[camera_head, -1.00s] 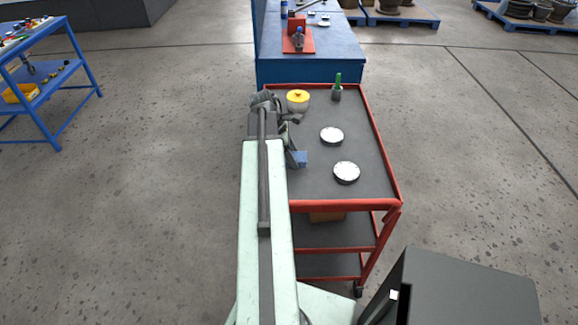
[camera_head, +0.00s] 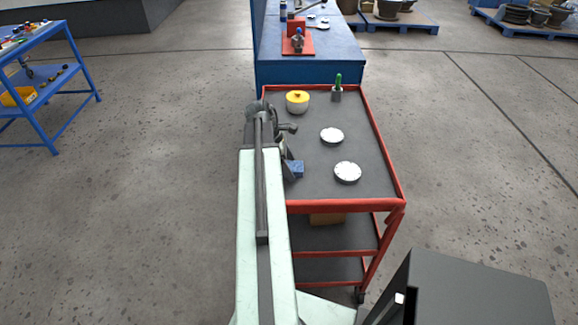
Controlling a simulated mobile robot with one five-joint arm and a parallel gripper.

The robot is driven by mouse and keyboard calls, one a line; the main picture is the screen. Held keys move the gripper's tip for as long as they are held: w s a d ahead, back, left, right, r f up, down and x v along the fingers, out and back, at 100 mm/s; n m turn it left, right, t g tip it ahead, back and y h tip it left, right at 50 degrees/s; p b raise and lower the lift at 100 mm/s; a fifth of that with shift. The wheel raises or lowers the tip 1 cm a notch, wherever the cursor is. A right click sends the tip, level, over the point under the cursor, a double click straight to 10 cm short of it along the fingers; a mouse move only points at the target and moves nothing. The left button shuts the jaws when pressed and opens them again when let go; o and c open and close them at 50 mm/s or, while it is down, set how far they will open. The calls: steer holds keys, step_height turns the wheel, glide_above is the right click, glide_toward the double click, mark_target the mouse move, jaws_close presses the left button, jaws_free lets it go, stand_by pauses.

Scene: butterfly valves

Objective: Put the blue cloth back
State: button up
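The blue cloth (camera_head: 296,169) shows as a small blue patch at the left side of the red cart's dark top. It is beside and touching or just below the dark end of my arm in the picture, and part of it is hidden. My gripper (camera_head: 287,158) is over the cart's left edge, seen from behind and mostly covered by my own arm. Its fingers are too small and hidden to tell whether they are closed on the cloth.
The red cart (camera_head: 393,190) carries two white-topped discs (camera_head: 331,135) (camera_head: 347,172), a yellow-lidded pot (camera_head: 297,101) and a green-handled item in a holder (camera_head: 337,87). A blue bench (camera_head: 320,68) stands behind it. A blue shelf table (camera_head: 45,110) is far left. Floor on the left is clear.

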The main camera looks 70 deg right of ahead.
steer(key=shift+r, duration=0.1)
steer(key=shift+r+p, duration=0.25)
steer(key=shift+p, duration=0.1)
steer(key=p+v, duration=1)
steer(key=v, duration=0.1)
steer(key=shift+w+r+p, duration=0.2)
steer(key=shift+r+p, duration=0.05)
steer(key=shift+p, duration=0.1)
steer(key=shift+w+a, duration=0.1)
steer(key=w+a+f+m+t, duration=0.1)
steer(key=w+a+m+t, duration=0.15)
steer(key=w+a, duration=2.3)
steer(key=w+a+m+t, duration=0.1)
steer(key=w+a, duration=0.1)
steer(key=a, duration=1.3)
steer(key=w+a+y, duration=0.1)
steer(key=w+a, duration=0.1)
steer(key=a, duration=1.3)
steer(key=shift+w+f+m+t+y, duration=0.3)
steer(key=shift+w+f+m+t, duration=0.05)
steer(key=shift+w+f, duration=0.05)
